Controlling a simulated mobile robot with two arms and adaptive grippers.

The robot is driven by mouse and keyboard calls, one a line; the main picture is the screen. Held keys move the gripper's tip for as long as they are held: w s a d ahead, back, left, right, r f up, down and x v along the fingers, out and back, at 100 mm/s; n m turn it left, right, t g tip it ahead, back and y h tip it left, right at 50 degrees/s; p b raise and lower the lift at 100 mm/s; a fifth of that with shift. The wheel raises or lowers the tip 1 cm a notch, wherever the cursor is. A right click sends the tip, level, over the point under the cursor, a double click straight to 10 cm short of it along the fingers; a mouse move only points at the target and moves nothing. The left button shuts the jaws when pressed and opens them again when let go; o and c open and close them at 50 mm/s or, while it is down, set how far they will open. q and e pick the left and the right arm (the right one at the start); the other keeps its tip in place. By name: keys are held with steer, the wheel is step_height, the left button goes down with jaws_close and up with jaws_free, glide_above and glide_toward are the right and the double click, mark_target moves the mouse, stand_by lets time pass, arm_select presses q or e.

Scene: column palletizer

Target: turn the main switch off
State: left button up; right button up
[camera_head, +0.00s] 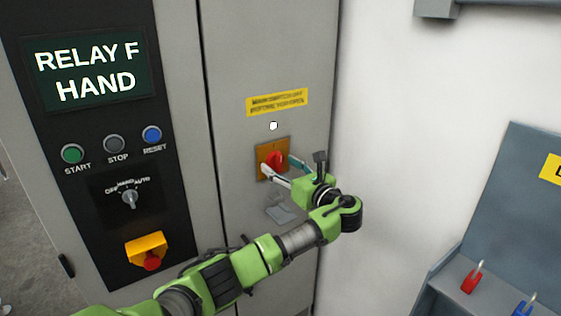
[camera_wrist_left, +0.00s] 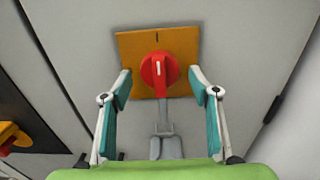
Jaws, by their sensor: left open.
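The main switch is a red rotary knob (camera_head: 276,161) on an orange-yellow plate (camera_head: 262,148), fixed to the grey cabinet door. In the left wrist view the red knob (camera_wrist_left: 158,70) sits in the middle of its plate (camera_wrist_left: 186,42), under a short dark mark at the plate's top. My left gripper (camera_head: 283,168) is at the switch with its fingers spread. In the left wrist view the open fingers (camera_wrist_left: 161,84) stand on either side of the knob, with gaps between them and it. My right gripper is not in view.
A grey hasp-like part (camera_wrist_left: 166,145) hangs below the knob. A yellow label (camera_head: 277,102) and a white lamp (camera_head: 273,126) are above the switch. Left is a black panel with a RELAY F HAND display (camera_head: 92,71), buttons and a red emergency stop (camera_head: 151,262). Padlocks (camera_head: 471,281) hang at right.

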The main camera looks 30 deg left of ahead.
arm_select(q)
steer(key=shift+w+a, duration=0.15)
steer(key=shift+a, duration=0.2)
steer(key=c, duration=1.1)
steer(key=shift+c, duration=0.2)
